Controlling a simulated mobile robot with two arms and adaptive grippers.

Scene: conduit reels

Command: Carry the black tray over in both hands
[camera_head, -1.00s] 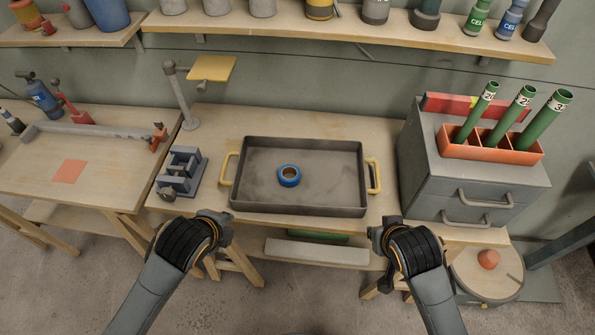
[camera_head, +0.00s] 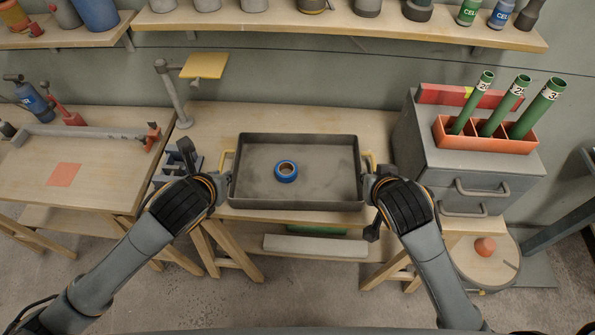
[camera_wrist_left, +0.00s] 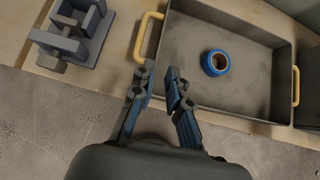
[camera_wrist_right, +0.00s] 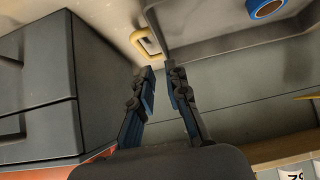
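The black tray (camera_head: 297,202) sits on the middle workbench with a yellow handle at each end. A blue tape roll (camera_head: 286,171) lies inside it. My left gripper (camera_head: 216,186) is at the tray's left end; in the left wrist view its fingers (camera_wrist_left: 161,70) are apart and empty, just short of the left handle (camera_wrist_left: 140,38). My right gripper (camera_head: 371,187) is at the right end; in the right wrist view its fingers (camera_wrist_right: 160,70) are apart, with the right handle (camera_wrist_right: 146,43) just beyond the tips. Both handles are partly hidden in the head view.
A grey vise-like block (camera_wrist_left: 75,35) stands left of the tray. A grey drawer cabinet (camera_head: 470,165) with an orange holder (camera_head: 485,137) of green tubes stands close on the right. A yellow-topped post (camera_head: 204,65) rises behind. The bench (camera_head: 300,117) behind the tray is clear.

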